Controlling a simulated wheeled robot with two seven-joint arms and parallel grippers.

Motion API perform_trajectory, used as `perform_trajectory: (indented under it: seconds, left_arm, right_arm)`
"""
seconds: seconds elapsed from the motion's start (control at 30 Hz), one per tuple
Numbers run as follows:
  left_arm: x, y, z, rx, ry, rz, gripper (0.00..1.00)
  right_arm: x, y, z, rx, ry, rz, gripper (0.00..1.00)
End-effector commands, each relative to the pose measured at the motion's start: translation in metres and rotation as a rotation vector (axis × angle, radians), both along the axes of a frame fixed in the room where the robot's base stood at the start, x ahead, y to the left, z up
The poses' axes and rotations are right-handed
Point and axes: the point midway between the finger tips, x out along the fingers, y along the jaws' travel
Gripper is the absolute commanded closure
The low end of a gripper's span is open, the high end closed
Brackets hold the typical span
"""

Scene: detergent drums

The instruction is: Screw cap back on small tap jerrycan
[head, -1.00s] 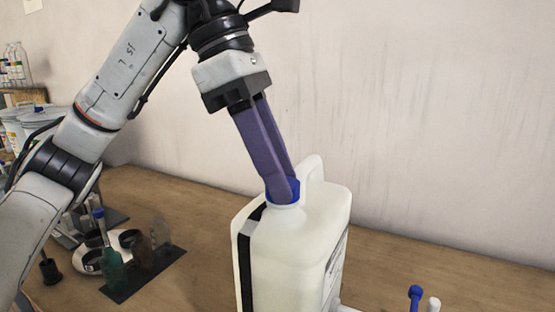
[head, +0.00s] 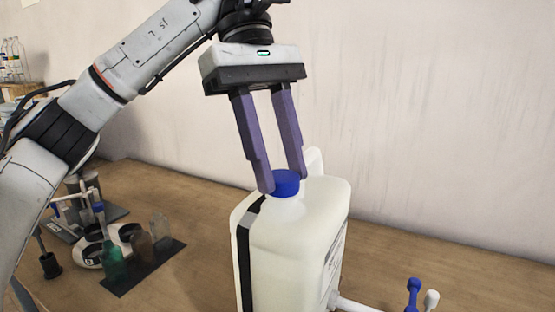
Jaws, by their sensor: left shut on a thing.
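The white jerrycan (head: 285,245) stands upright on the wooden bench in the middle of the head view, with a black strip down its left side. The blue cap (head: 286,183) sits at the mouth on top of it; I cannot tell how tightly it is seated. My left gripper (head: 284,184) comes down from above, its two purple fingers on either side of the cap and shut on it. A tap with a blue handle (head: 412,293) sticks out low at the right. My right gripper is not in view.
A dark tray with a green bottle (head: 114,264) and other small glass bottles stands left of the jerrycan. The wall (head: 430,120) rises behind the bench. The bench right of the jerrycan is mostly clear.

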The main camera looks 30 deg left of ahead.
Motion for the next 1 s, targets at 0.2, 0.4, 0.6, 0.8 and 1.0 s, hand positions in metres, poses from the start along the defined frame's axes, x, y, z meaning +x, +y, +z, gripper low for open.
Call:
perform_trajectory:
  seconds: [0.2,0.4,0.6,0.8,1.0]
  left_arm:
    - [-0.0003,-0.0003,-0.0027,0.004,0.006,-0.044,0.86]
    - [-0.0002,-0.0005,-0.0027,0.005,0.005,-0.058,0.86]
    - [0.0012,-0.0009,-0.0015,0.007,0.003,-0.245,0.87]
    - [0.002,-0.002,-0.0015,0.008,0.004,-0.443,0.87]
    - [0.0024,-0.0021,-0.0026,0.004,0.006,-0.54,0.87]
  right_arm:
    - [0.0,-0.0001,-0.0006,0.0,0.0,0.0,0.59]
    - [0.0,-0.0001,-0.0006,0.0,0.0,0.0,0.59]
    - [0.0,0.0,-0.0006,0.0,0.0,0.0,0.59]
    - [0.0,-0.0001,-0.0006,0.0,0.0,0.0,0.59]
    - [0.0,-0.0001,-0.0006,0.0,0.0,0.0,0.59]
